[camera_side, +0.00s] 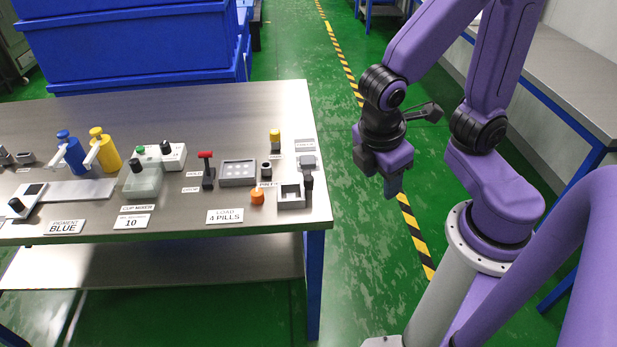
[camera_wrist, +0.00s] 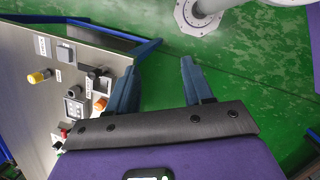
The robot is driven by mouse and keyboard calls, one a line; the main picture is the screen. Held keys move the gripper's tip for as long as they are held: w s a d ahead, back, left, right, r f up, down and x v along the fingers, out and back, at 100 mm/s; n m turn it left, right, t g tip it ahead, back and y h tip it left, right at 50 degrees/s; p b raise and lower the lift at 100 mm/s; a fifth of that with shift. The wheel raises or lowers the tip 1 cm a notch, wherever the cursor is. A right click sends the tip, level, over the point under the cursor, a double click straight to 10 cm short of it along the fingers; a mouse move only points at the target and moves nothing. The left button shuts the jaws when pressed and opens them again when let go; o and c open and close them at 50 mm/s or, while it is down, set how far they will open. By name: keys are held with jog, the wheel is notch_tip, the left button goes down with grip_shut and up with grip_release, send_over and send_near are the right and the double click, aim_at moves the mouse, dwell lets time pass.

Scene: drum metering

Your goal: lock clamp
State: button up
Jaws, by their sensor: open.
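A black upright lever with a red handle (camera_side: 206,156), which looks like the clamp, stands on the steel table beside a grey tray with several round pits (camera_side: 238,173). Its handle points up. In the wrist view a small red part (camera_wrist: 63,133) shows at the lower left, partly cut off by my gripper. My gripper (camera_side: 393,186) hangs past the table's right edge, over the green floor, well apart from the lever. In the wrist view its two fingers (camera_wrist: 162,72) are spread with only floor between them.
An orange knob (camera_side: 257,196), a square grey box (camera_side: 291,195) and a yellow-topped part (camera_side: 275,136) stand near the table's right end. Blue and yellow pump bottles (camera_side: 104,150) are farther left. Blue crates (camera_side: 140,45) stand behind. Floor between table and arm is clear.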

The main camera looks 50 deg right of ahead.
jog(key=w+a+f+n+t+h, duration=0.2)
jog(key=w+a+f+n+h, duration=0.2)
jog(key=w+a+f+h, duration=0.3)
jog(key=n+t+h, duration=0.5)
jog(key=n+t, duration=0.1)
jog(key=t, duration=0.1)
send_near(308, 182)
jog(key=x, duration=1.1)
jog(key=shift+w+d+r, duration=0.1)
jog(key=shift+w+d, duration=0.05)
jog(key=c, duration=0.9)
jog(key=shift+c, duration=0.2)
